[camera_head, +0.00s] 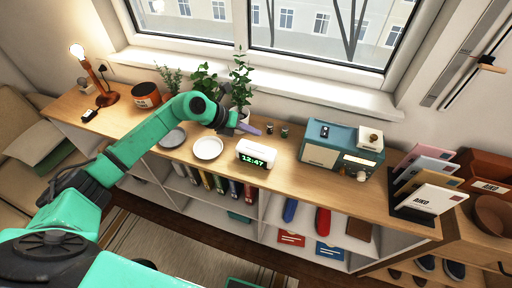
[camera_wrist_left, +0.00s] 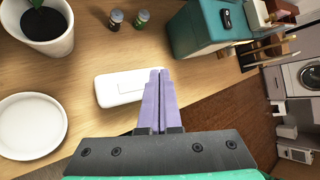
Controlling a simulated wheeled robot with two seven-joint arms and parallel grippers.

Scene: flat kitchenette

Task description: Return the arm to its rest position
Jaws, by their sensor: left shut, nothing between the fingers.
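My left arm reaches in from the left over the wooden counter in the head view. My left gripper (camera_head: 253,131) is shut and empty, above the counter just behind the digital clock. In the left wrist view its purple fingers (camera_wrist_left: 157,100) are pressed together. The white clock (camera_head: 257,154) reads 12:47 and also shows beside the fingers in the wrist view (camera_wrist_left: 122,88); whether they touch cannot be told. My right gripper is in neither view.
A white plate (camera_head: 208,148), a grey plate (camera_head: 172,138) and potted plants (camera_head: 241,82) stand near the arm. Two small jars (camera_head: 284,131) and a teal radio (camera_head: 341,149) are to the right. A lit lamp (camera_head: 96,78) is at the left, a letter rack (camera_head: 414,207) at the right.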

